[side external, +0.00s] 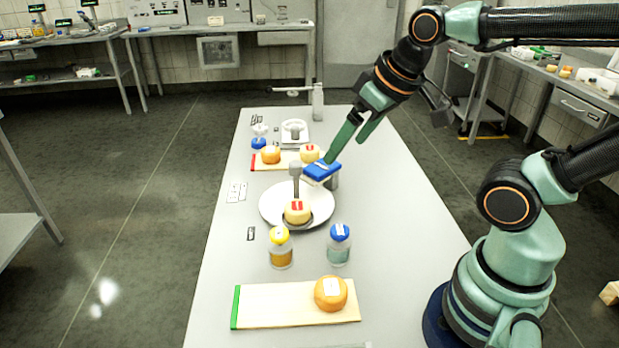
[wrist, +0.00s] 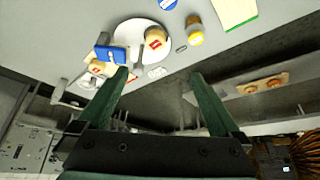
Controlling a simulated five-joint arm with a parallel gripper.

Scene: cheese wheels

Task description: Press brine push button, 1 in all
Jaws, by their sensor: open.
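A blue-topped block with a white label (side external: 322,170) stands beyond the round plate; it also shows in the wrist view (wrist: 110,54). It may be the brine push button, but its label is too small to read. My gripper (side external: 346,150) is open and empty, its fingers apart in the wrist view (wrist: 160,73). One fingertip is right at the block's upper edge in the side view; I cannot tell whether it touches. The block's underside is partly hidden.
A small cheese with a red label (side external: 297,211) sits on the round plate (side external: 272,205), beside a grey post. Yellow-capped (side external: 280,248) and blue-capped (side external: 339,245) bottles stand nearer. A green-ended board (side external: 270,308) holds an orange cheese (side external: 331,293). The table's right side is clear.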

